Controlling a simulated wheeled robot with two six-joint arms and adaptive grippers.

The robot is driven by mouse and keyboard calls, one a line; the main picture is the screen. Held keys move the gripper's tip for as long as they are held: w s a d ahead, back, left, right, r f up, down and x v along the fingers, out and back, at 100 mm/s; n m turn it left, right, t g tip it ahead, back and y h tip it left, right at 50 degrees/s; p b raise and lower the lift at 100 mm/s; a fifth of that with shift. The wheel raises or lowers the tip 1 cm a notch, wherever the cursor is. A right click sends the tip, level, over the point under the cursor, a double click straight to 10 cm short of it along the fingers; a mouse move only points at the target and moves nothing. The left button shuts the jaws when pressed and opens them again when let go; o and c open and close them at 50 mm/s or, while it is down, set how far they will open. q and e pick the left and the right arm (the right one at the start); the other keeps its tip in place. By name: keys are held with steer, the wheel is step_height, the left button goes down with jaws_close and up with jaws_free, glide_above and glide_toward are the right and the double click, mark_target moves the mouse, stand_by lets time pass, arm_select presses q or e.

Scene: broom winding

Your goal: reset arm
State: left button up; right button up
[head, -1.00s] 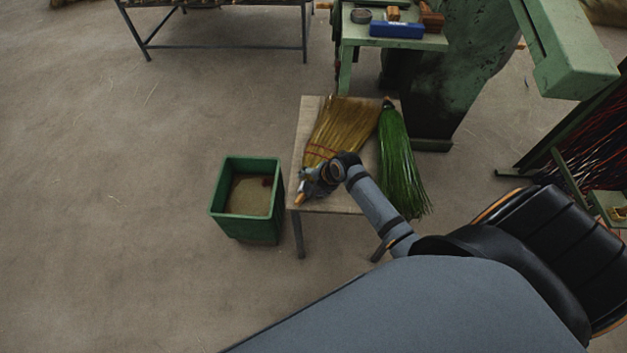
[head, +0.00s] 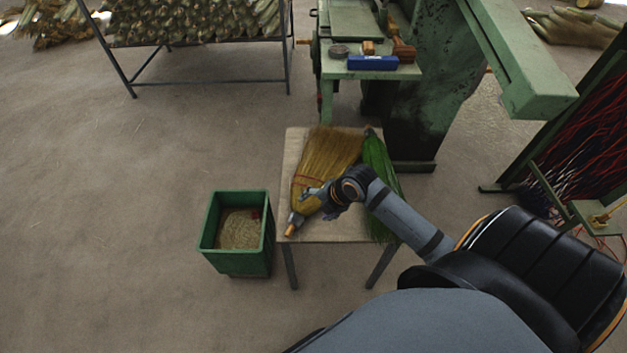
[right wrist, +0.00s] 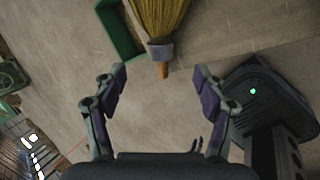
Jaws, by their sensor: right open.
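My right gripper (head: 325,200) is above the small table (head: 325,230), over the lower part of the straw broom. In the right wrist view its two fingers (right wrist: 158,92) are spread apart with nothing between them. The straw broom (head: 325,160) lies on the table with its bristles toward the back and its short orange handle end at the front left. In the right wrist view the broom (right wrist: 160,20) points its handle stub toward the gap between the fingers, apart from them. My left gripper is not in view.
A green bundle (head: 378,165) lies beside the broom, partly behind my right arm. A green bin (head: 268,255) stands left of the table. A green machine (head: 400,110) with a blue box (head: 372,63) stands behind. The floor at left is clear.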

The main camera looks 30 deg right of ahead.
steer(key=s+a+r+m+g+h, duration=0.1)
steer(key=s+m+h, duration=0.1)
steer(key=s+m, duration=0.7)
steer(key=s+r+m+g+h, duration=0.15)
steer(key=s+m, duration=0.25)
steer(key=m, duration=1)
step_height(320, 180, down, 26)
steer(key=s+d+p, duration=0.1)
steer(key=s+d, duration=0.1)
steer(key=s, duration=0.1)
steer(key=s+d+f+g, duration=0.1)
steer(key=s+f, duration=1.3)
steer(key=s, duration=0.4)
steer(key=shift+d+f+g+p, duration=0.15)
steer(key=shift+f+g+p, duration=0.2)
steer(key=shift+p, duration=0.1)
